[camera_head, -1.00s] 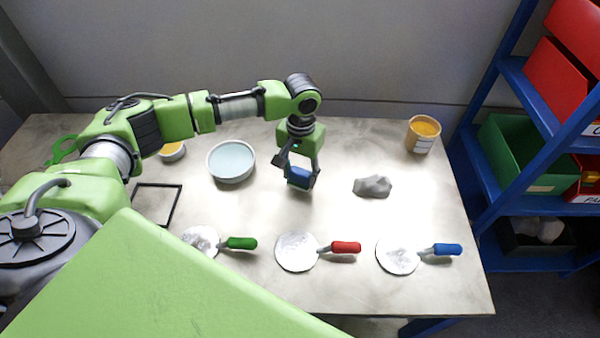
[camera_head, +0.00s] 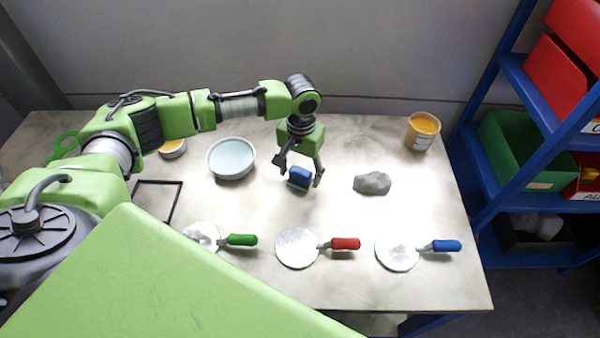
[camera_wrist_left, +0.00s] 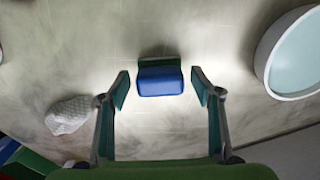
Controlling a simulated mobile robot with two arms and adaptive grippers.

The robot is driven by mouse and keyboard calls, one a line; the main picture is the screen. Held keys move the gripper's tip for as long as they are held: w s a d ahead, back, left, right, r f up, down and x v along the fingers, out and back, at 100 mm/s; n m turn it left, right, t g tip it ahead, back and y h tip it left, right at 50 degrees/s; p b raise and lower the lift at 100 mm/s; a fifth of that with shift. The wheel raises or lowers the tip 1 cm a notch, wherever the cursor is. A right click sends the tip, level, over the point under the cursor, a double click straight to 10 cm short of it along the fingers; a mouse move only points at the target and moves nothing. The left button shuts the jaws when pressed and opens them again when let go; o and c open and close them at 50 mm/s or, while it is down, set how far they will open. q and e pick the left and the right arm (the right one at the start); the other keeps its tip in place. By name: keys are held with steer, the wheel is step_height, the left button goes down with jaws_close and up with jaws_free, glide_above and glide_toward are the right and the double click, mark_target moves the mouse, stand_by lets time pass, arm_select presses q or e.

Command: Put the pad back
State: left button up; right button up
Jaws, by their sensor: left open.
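The pad, a small blue block with a dark green face, lies on the table (camera_head: 420,285) below my left gripper in the head view (camera_head: 300,178). In the left wrist view the pad (camera_wrist_left: 160,84) sits centred between the fingertips, with a clear gap on each side. My left gripper (camera_head: 299,170) is open, its fingers pointing down on either side of the pad; both fingers also show in the wrist view (camera_wrist_left: 159,88). My right gripper is not in view. A thin black rectangular frame (camera_head: 178,203) lies on the table at left, partly hidden by my arm.
A bowl of pale liquid (camera_head: 232,159) stands left of the pad, and a grey lump (camera_head: 372,183) lies right. An orange-filled tub (camera_head: 422,132) is at back right. Round pale discs with green (camera_head: 241,240), red (camera_head: 345,244) and blue (camera_head: 446,246) handles line the front. Blue shelving (camera_head: 500,170) stands right.

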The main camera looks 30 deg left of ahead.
mark_target(301, 171)
arm_select(q)
step_height(301, 171, up, 12)
steer(key=b, duration=0.2)
steer(key=shift+w, duration=0.1)
stand_by(0.4)
